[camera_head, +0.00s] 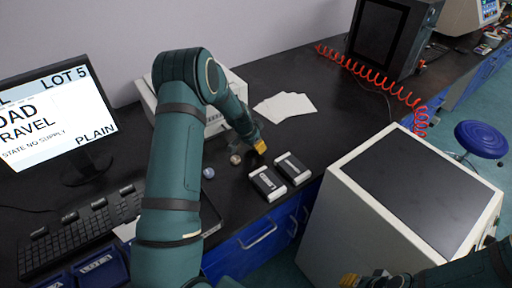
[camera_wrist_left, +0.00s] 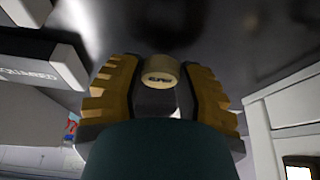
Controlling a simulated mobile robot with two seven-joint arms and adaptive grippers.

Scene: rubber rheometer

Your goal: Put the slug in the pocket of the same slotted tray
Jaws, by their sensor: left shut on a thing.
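My left gripper (camera_head: 259,147) is above the black bench, just behind two small black slotted trays with white ends, the left tray (camera_head: 267,183) and the right tray (camera_head: 293,169). In the left wrist view the yellow fingers (camera_wrist_left: 160,88) are shut on a tan round slug (camera_wrist_left: 160,71) with small dark lettering. The gripper hides this slug in the head view. A labelled tray (camera_wrist_left: 35,62) shows at the wrist view's upper left; its lettering is hard to read.
A blue-grey round piece (camera_head: 208,173) and a brownish one (camera_head: 235,159) lie on the bench left of the trays. White sheets (camera_head: 285,107) lie behind. A white machine (camera_head: 145,95) stands behind my left arm; a large white cabinet (camera_head: 345,215) is at front right.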

